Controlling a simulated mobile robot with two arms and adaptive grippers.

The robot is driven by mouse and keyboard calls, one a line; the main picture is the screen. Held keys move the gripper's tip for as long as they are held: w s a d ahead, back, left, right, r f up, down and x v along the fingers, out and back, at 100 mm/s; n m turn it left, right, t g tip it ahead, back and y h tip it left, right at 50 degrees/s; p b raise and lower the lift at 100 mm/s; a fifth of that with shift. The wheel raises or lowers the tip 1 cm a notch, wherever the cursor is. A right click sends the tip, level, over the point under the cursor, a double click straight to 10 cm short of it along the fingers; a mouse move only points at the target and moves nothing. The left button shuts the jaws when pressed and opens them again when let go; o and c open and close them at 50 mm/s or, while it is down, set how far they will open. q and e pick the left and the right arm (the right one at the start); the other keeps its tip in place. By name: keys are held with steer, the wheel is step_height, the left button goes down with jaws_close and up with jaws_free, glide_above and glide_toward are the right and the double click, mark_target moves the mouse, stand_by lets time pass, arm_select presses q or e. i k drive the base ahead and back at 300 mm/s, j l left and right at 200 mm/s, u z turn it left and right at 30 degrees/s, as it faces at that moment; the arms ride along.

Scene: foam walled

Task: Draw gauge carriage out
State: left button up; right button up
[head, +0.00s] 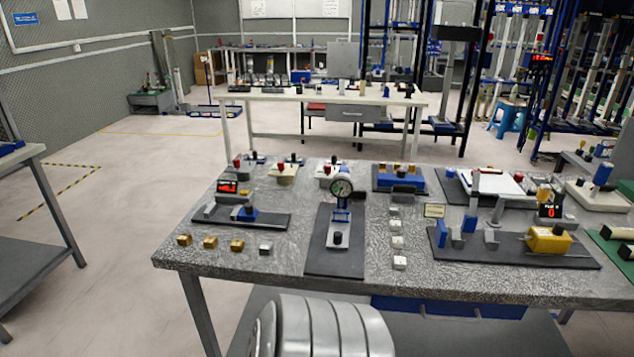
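A round dial gauge (342,187) with a pale face stands upright on a blue and silver stand near the middle of the speckled grey table (285,215). Below it, a light metal carriage (345,226) with a black knob (338,238) lies on a dark base plate (335,264). The knob is on the side facing me. I cannot tell how far the carriage sits along its base. Neither of my grippers is in view. A ribbed grey link of mine fills the bottom middle, in front of the table edge.
Left of the gauge is a fixture with a red display (228,187); several small brass blocks (210,242) lie before it. White blocks (399,262) line the gauge's right. A larger fixture with a yellow block (548,241) stands further right. Open floor lies left.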

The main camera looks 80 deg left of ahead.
mark_target(338, 238)
steer(key=j+u, duration=0.15)
steer(key=u, duration=2.45)
